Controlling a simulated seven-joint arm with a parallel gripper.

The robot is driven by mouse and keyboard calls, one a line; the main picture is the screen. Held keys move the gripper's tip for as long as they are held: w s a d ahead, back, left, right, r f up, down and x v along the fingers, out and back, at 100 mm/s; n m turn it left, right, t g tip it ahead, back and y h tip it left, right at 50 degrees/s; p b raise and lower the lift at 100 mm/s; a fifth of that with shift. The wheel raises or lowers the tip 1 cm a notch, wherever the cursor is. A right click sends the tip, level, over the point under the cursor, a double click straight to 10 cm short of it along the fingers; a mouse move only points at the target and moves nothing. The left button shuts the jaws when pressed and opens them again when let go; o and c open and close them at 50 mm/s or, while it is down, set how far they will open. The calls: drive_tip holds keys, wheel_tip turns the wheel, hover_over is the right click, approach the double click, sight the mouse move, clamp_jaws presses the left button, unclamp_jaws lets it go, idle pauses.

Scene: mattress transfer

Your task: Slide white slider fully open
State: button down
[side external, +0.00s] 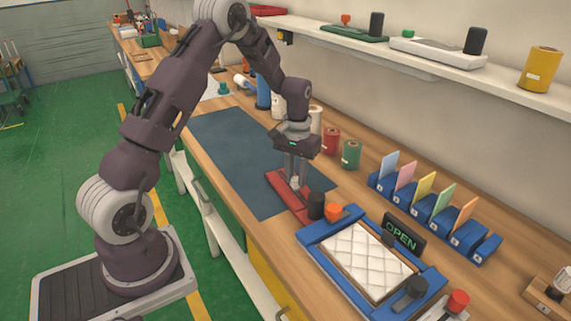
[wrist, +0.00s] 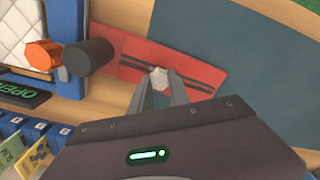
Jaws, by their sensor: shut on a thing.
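The white slider (wrist: 158,76) is a small pale knob on a red base (wrist: 203,75) with dark slots. In the side view the red base (side external: 277,181) lies on the bench at the edge of the dark mat. My gripper (side external: 294,183) reaches straight down over the base. In the wrist view my gripper (wrist: 158,88) has its two fingers on either side of the white knob, shut on it. The fingers hide part of the knob. In the side view I cannot make out the knob clearly between the fingers.
A black cylinder (side external: 316,205) and an orange knob (side external: 334,211) stand close beside the red base. A blue frame (side external: 337,273) holds a white quilted pad (side external: 365,260), with an OPEN sign (side external: 403,236) behind. Blue card holders (side external: 416,209) line the back. The dark mat (side external: 230,150) is clear.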

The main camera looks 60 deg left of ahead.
sight(299, 197)
drive_tip(key=shift+s+d, duration=0.1)
drive_tip(key=shift+d, duration=1)
drive_tip(key=c, duration=1.2)
unclamp_jaws()
drive_tip(key=shift+c, duration=0.2)
drive_tip(key=shift+o, duration=0.2)
drive_tip(key=shift+r, duration=0.15)
wheel_tip(299, 197, up, 7)
